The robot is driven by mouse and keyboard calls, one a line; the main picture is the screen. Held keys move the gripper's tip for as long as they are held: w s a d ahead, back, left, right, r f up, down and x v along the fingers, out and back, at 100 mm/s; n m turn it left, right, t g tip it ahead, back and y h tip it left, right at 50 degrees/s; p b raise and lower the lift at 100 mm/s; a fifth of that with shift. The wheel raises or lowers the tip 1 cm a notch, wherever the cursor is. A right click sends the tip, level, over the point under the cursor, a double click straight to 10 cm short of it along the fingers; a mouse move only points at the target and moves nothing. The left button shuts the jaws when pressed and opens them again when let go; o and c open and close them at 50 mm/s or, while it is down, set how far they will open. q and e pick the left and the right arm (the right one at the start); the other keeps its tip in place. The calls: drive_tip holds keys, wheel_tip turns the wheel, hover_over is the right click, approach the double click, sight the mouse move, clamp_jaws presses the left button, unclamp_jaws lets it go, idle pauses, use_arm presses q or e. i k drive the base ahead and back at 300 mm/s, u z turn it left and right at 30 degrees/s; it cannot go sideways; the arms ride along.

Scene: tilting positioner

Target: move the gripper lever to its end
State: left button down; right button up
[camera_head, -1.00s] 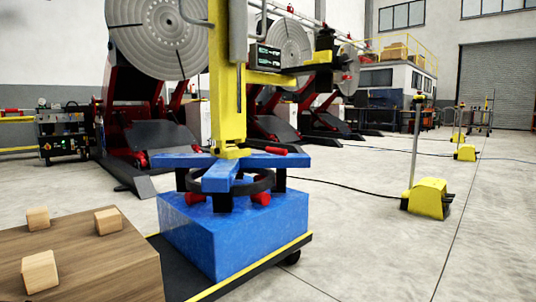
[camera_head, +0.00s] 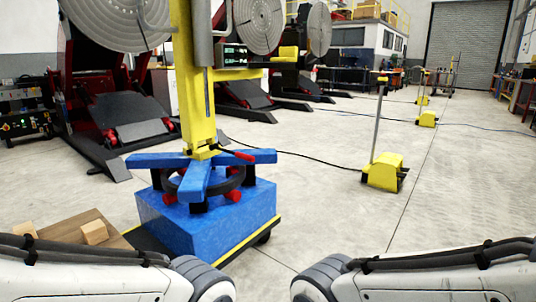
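A yellow post (camera_head: 195,90) stands upright on a blue base block (camera_head: 215,215) with blue radial arms (camera_head: 195,180) and a dark ring. A thin lever with a dark red handle (camera_head: 238,154) sticks out to the right at the foot of the post, just over the right blue arm. It may be the gripper lever, but I cannot confirm this. Red knobs (camera_head: 233,195) sit lower, around the ring. My two white arms show along the bottom edge, left and right, in front of the base. Neither of my grippers is in view.
A wooden surface (camera_head: 70,231) with small wooden blocks (camera_head: 94,232) is at lower left, partly behind my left arm. A yellow pedal unit (camera_head: 384,172) with a pole stands on the floor to the right. Large positioners (camera_head: 120,90) stand behind. The floor on the right is largely clear.

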sight(232, 153)
drive_tip(key=z, duration=0.35)
drive_tip(key=k, duration=0.45)
drive_tip(key=z, duration=0.85)
drive_tip(key=i, duration=0.75)
drive_tip(key=u, duration=0.4)
drive_tip(key=i, duration=0.6)
drive_tip(key=u, duration=1)
drive_tip(key=i, duration=0.35)
drive_tip(key=u, duration=0.3)
